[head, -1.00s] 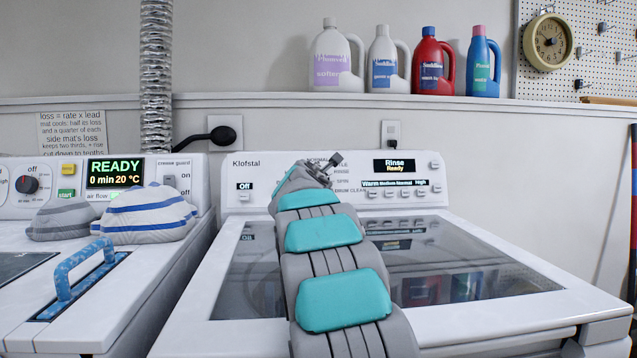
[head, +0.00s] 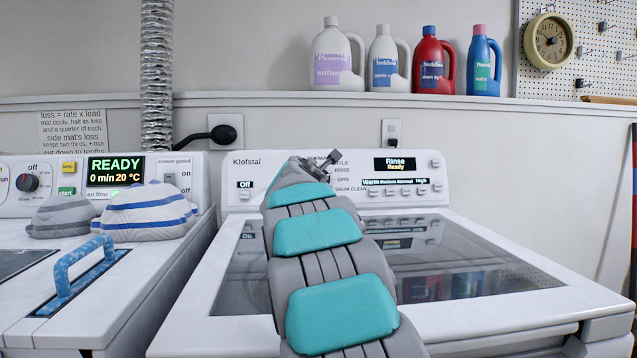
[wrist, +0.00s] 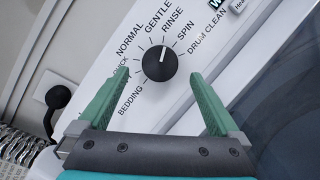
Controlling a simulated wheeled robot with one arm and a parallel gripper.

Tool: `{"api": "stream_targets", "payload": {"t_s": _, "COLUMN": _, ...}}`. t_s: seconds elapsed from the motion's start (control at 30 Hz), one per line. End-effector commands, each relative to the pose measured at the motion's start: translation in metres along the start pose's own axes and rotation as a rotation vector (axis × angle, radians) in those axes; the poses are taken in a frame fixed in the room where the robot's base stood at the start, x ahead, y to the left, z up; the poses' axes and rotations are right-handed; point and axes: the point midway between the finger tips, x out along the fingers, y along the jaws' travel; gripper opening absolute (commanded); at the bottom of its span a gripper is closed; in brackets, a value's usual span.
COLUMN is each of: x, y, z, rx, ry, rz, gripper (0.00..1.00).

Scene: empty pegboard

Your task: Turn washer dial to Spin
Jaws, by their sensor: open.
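The black washer dial (wrist: 160,64) is in the wrist view, its white pointer mark toward the RINSE label (wrist: 172,19). The SPIN label (wrist: 184,33) lies just clockwise of it, before DRUM CLEAN. In the head view the dial is hidden behind my arm. The washer display (head: 395,165) reads "Rinse Ready". My gripper (wrist: 158,77) is open, its green fingers on either side of the dial with a visible gap to each. Whether the fingertips reach the depth of the knob I cannot tell. In the head view my gripper (head: 325,163) is in front of the washer panel.
Several detergent bottles (head: 433,62) stand on the ledge. The washer's glass lid (head: 470,265) is below my arm. The panel's right side is clear.

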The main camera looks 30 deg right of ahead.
Motion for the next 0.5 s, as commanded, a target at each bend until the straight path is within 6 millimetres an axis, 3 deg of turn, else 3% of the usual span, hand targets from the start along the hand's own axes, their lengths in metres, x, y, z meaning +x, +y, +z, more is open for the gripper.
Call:
{"api": "stream_targets", "payload": {"t_s": 0.23, "x": -0.031, "y": -0.001, "z": 0.0, "rx": 0.0, "ry": -0.001, "rz": 0.0, "gripper": 0.99}}
{"api": "stream_targets", "payload": {"t_s": 0.5, "x": -0.037, "y": 0.0, "z": 0.001, "rx": 0.001, "ry": 0.0, "rz": 0.0, "gripper": 0.99}}
